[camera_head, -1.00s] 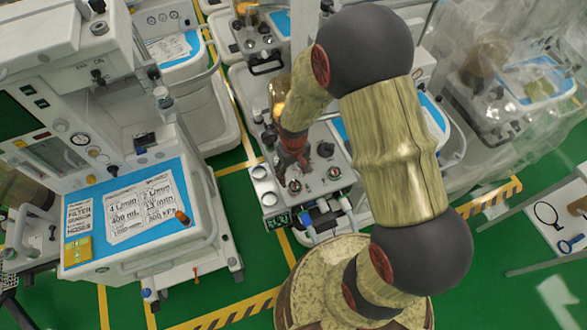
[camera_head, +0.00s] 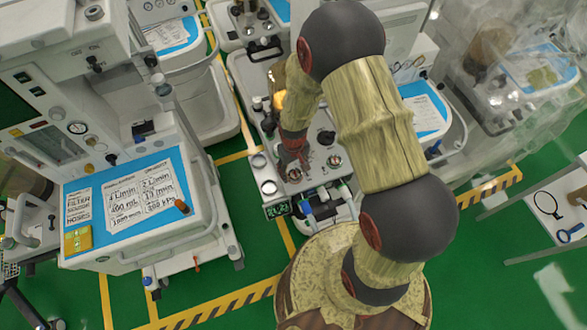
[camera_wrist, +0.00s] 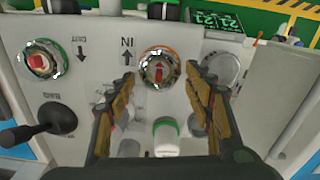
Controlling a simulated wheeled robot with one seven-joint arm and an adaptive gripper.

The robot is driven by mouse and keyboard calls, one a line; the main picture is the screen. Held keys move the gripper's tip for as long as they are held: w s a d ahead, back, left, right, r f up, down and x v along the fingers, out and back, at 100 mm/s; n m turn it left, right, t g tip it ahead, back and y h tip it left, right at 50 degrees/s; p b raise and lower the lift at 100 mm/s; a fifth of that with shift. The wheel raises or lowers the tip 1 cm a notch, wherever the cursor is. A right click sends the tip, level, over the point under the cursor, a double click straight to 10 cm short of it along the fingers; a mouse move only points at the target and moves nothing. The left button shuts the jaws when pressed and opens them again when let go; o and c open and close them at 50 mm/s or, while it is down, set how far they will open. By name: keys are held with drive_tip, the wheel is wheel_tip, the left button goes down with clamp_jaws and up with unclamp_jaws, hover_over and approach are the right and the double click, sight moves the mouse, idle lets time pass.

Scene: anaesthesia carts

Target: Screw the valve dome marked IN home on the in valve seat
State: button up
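The in valve seat (camera_wrist: 158,68) shows in the wrist view as an orange-rimmed round fitting beside the label IN and an up arrow. A clear round piece with a red arrow appears to sit on it; I cannot read a mark on it or tell how far it is screwed. My gripper (camera_wrist: 160,76) is open, with its two brown-padded fingers apart on either side of this fitting in the picture. I cannot tell whether they touch it. In the head view my gripper (camera_head: 292,158) points down just behind the in valve seat (camera_head: 294,175).
The green-rimmed out valve (camera_wrist: 40,62) and a black lever (camera_wrist: 32,130) are at the left in the wrist view. A grey round disc (camera_wrist: 222,68) is close to the right finger. A white green-topped knob (camera_wrist: 165,135) stands between the fingers. Another cart (camera_head: 140,210) stands left.

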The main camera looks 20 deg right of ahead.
drive_tip(key=c, duration=1.1)
drive_tip(key=shift+c, duration=0.2)
drive_tip(key=m, duration=0.6)
drive_tip(key=shift+d, duration=0.3)
drive_tip(key=m, duration=0.5)
drive_tip(key=shift+s+d+m, duration=0.2)
drive_tip(key=shift+m, duration=0.1)
drive_tip(key=m, duration=0.6)
drive_tip(key=shift+s+d, duration=0.1)
drive_tip(key=shift+s, duration=0.15)
drive_tip(key=m, duration=0.7)
drive_tip(key=shift+s+m, duration=0.25)
drive_tip(key=shift+m, duration=0.05)
drive_tip(key=o, duration=1.1)
